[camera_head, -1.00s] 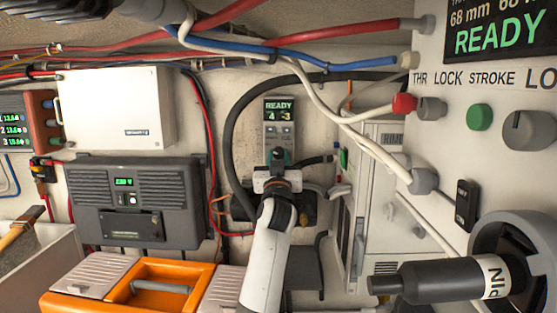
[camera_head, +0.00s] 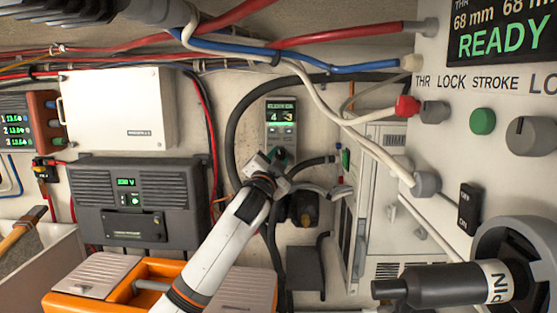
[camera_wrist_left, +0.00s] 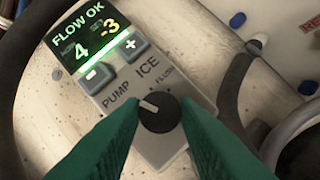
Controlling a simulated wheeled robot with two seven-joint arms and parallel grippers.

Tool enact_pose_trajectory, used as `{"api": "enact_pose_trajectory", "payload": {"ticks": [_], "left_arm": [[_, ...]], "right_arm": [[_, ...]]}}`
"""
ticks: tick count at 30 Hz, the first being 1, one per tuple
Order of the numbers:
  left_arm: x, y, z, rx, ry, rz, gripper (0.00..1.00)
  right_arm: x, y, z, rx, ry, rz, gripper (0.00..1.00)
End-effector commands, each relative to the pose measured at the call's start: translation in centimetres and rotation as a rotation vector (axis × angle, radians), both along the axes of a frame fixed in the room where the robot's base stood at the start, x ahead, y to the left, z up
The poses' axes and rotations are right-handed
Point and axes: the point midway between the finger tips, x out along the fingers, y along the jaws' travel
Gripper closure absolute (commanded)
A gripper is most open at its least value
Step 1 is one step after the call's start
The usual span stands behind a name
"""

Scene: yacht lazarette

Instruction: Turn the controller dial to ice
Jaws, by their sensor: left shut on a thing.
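The controller (camera_head: 281,112) is a grey box on the back wall with a lit green display. In the left wrist view the controller (camera_wrist_left: 130,75) shows FLOW OK, 4 and -3, with minus and plus buttons and the labels PUMP, ICE and FLUSH. Its round black dial (camera_wrist_left: 160,112) has a white mark pointing up-left, between PUMP and ICE, seemingly nearer PUMP. My left gripper (camera_head: 279,157) is at the controller's lower end. Its green fingers (camera_wrist_left: 160,118) are shut on the dial, one on each side. My right gripper is not in view.
A dark hose (camera_head: 231,125) curves around the controller. A grey ventilated unit (camera_head: 140,200) and an orange toolbox (camera_head: 75,302) are to the left. A white cabinet (camera_head: 385,200) and a panel with knobs (camera_head: 500,95) are to the right. Cables cross above.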

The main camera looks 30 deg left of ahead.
Motion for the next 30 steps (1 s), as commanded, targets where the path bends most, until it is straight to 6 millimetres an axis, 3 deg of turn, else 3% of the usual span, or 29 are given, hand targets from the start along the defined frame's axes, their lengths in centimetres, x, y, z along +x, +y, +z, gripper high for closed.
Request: {"api": "enact_pose_trajectory", "payload": {"ticks": [15,30], "left_arm": [[-0.13,0.21,0.37,0.406,0.247,0.001,0.94],[-0.08,0.06,0.35,0.62,0.382,-0.003,0.94]], "right_arm": [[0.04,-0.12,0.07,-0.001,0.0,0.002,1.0],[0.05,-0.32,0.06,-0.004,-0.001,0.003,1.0]]}}
